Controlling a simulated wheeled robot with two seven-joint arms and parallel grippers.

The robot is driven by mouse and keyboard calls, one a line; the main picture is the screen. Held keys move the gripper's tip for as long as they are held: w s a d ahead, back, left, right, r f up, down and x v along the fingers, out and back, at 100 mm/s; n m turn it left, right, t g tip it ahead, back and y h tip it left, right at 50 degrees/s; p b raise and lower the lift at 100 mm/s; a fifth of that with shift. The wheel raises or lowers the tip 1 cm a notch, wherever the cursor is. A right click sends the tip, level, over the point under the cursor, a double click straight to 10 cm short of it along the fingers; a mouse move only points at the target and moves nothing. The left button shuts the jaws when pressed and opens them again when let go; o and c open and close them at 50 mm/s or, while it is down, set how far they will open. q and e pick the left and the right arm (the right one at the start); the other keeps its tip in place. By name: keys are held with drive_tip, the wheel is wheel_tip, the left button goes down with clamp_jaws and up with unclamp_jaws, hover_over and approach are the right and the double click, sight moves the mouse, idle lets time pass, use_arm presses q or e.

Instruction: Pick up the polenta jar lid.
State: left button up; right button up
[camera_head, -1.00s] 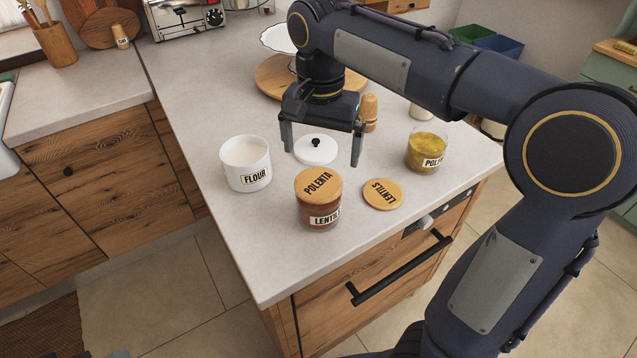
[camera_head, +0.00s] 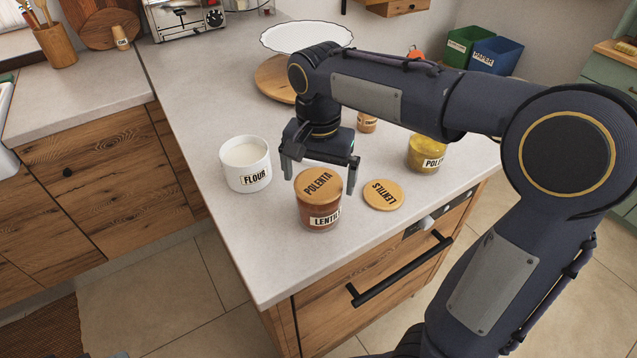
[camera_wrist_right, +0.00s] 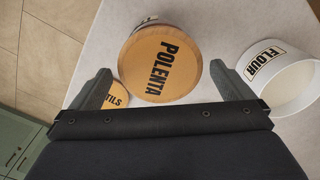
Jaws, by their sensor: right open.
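The polenta lid (camera_head: 319,182) is a round wooden disc marked POLENTA. It sits on top of the jar labelled LENTILS (camera_head: 321,216) on the counter. In the right wrist view the polenta lid (camera_wrist_right: 160,63) lies ahead of and between the two fingers. My right gripper (camera_head: 319,180) is open and empty, just above and behind the lid, with a finger to either side. My left gripper is not in view.
The lentils lid (camera_head: 383,195) lies flat right of the lidded jar. The open white flour jar (camera_head: 246,164) stands to the left. A wooden board (camera_head: 272,80) and white plate (camera_head: 300,36) are behind. The counter's front is clear.

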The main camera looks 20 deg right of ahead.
drive_tip(key=shift+f, duration=0.2)
idle(0.3)
drive_tip(key=c, duration=0.8)
drive_tip(key=shift+r, duration=0.1)
drive_tip(key=shift+c, duration=0.2)
